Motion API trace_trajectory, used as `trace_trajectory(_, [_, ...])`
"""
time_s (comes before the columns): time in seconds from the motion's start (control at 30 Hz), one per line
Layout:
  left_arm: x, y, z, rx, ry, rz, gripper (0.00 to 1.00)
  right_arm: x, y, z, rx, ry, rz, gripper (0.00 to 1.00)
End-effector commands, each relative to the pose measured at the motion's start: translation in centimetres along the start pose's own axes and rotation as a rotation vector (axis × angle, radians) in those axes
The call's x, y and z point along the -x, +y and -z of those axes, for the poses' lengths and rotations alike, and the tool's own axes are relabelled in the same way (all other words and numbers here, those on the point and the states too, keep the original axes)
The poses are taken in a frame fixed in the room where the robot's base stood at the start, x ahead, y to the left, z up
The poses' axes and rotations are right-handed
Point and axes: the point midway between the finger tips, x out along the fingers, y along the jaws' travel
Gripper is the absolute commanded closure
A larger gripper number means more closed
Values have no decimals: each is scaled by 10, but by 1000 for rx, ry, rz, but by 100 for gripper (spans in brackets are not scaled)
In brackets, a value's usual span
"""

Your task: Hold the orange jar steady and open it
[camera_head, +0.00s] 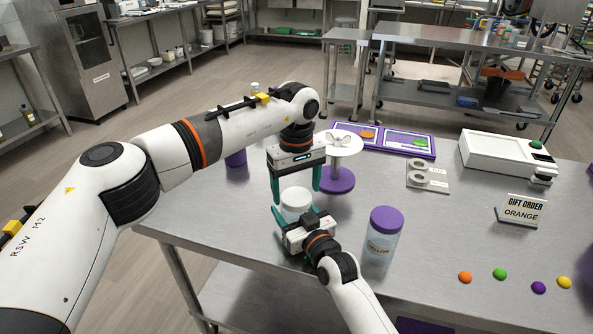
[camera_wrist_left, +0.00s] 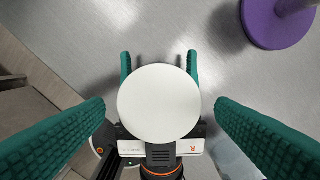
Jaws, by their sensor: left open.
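A jar with a white round lid (camera_head: 296,196) stands on the steel table; its label is hidden, so I cannot read whether it says orange. The lid fills the middle of the left wrist view (camera_wrist_left: 159,103). My left gripper (camera_head: 297,190) points down from above, open, its teal fingers on either side of the lid and apart from it. My right gripper (camera_head: 300,214) reaches in from the front, low on the jar. Its fingers (camera_wrist_left: 159,60) pass both sides of the jar body and appear closed on it; the contact is under the lid.
A purple-lidded jar (camera_head: 383,234) stands just right of my right arm. A purple-based stand (camera_head: 337,181) is close behind the white-lidded jar. A sign (camera_head: 522,211) reads "GIFT ORDER ORANGE". Several coloured gummies (camera_head: 499,274) lie at the front right.

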Motion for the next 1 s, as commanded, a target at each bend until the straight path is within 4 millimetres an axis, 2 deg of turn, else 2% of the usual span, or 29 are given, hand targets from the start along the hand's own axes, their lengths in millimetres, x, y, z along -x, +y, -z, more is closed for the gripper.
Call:
trace_trajectory(0.17, [-13, 0, 0, 0, 0, 0, 21, 0, 0, 1, 0, 2, 0, 99])
trace_trajectory(0.43, [-15, 0, 0, 1, 0, 0, 21, 0, 0, 1, 0, 3, 0, 99])
trace_trajectory(0.47, [-15, 0, 0, 1, 0, 0, 23, 0, 0, 1, 0, 3, 0, 99])
trace_trajectory(0.73, [-15, 0, 0, 1, 0, 0, 66, 0, 0, 1, 0, 2, 0, 99])
trace_trajectory(0.87, [-15, 0, 0, 19, 0, 1, 66, 0, 0, 1, 0, 2, 0, 99])
trace_trajectory(1.0, [-14, 0, 0, 184, -1, 1, 66, 0, 0, 1, 0, 2, 0, 99])
